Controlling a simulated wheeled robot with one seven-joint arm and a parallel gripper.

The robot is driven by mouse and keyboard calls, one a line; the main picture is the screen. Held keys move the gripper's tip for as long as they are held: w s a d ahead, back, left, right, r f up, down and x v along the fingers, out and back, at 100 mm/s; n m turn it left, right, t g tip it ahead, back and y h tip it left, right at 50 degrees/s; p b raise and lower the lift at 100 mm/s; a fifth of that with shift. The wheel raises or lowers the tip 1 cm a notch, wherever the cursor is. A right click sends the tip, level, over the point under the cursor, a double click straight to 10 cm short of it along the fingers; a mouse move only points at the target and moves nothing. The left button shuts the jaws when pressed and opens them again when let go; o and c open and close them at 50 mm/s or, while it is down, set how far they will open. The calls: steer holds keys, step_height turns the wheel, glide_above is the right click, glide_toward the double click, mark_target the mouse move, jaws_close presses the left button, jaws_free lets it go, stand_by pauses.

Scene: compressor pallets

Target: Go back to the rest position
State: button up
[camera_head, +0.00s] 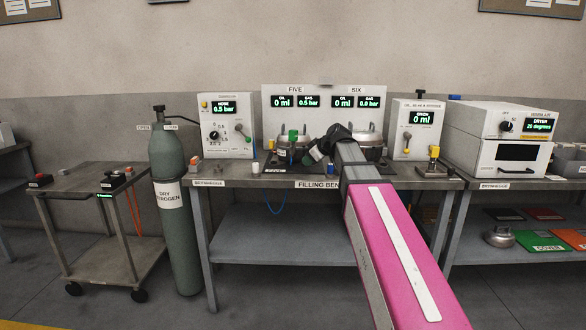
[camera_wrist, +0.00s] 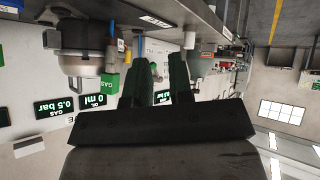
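My arm reaches over the filling bench (camera_head: 270,184), and my gripper (camera_head: 311,157) hangs above the bench top in front of stations FIVE and SIX. In the wrist view its two dark green fingers (camera_wrist: 163,68) stand apart, with nothing visible held between them. A silver compressor (camera_head: 292,150) stands at station FIVE, just left of the gripper; a rounded metal body also shows in the wrist view (camera_wrist: 82,64). A second silver compressor (camera_head: 368,142) stands at station SIX, partly hidden behind my wrist. The displays show 0 ml oil at both stations.
A nitrogen cylinder (camera_head: 172,205) and a wheeled cart (camera_head: 93,190) stand left. A dryer (camera_head: 497,135) stands on the right bench. Open floor lies in front.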

steer(key=s+d+f+m+g+h, duration=0.25)
steer(key=s+f, duration=0.25)
steer(key=f, duration=0.7)
steer(key=s+d+f+m+g+h, duration=0.1)
steer(key=s+d+f+m, duration=0.4)
steer(key=f, duration=0.6)
steer(key=s+d+f+m+g+h, duration=0.1)
steer(key=s+d+f+m, duration=0.1)
steer(key=s+f, duration=0.6)
steer(key=s+d+f+m+g+h, duration=0.2)
steer(key=s+d+f, duration=0.1)
steer(key=s+f, duration=0.4)
steer(key=shift+s+f+m, duration=0.35)
steer(key=shift+s+f, duration=0.05)
steer(key=shift+s, duration=0.2)
